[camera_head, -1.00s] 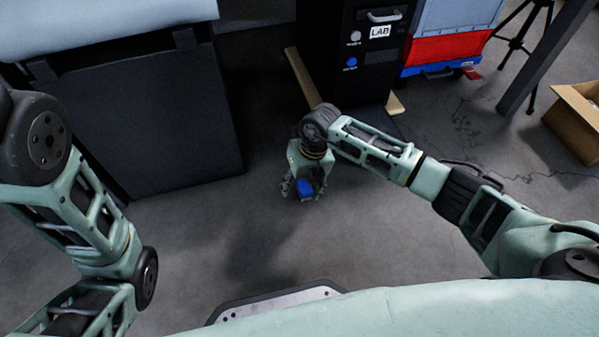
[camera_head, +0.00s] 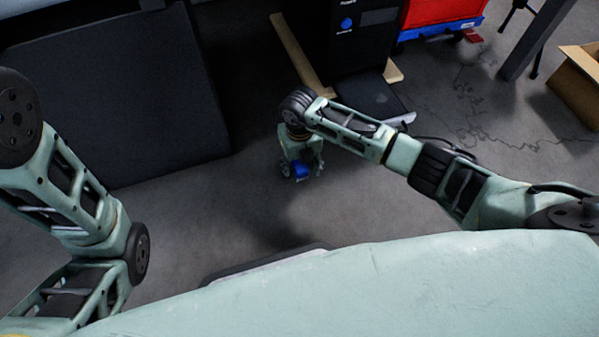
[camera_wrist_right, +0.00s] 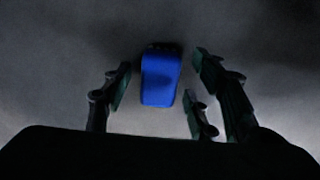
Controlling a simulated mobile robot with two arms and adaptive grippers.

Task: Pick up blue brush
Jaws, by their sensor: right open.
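The blue brush (camera_head: 301,170) shows as a small blue block at my right gripper in the head view, low over or on the grey floor. In the right wrist view the blue brush (camera_wrist_right: 160,77) is a rounded blue shape with a dark far end. My right gripper (camera_wrist_right: 159,80) is open, with fingers on both sides of the brush and visible gaps between. In the head view my right gripper (camera_head: 302,174) points down. Whether the brush touches the floor is unclear. My left arm is at the left; its gripper is out of view.
A dark flat-sided panel (camera_head: 110,95) stands at the upper left. A black cabinet (camera_head: 345,45) on wooden runners (camera_head: 300,55) is behind my right gripper. A red and blue bin (camera_head: 440,15) and a cardboard box (camera_head: 578,85) are at right. Floor around the brush is clear.

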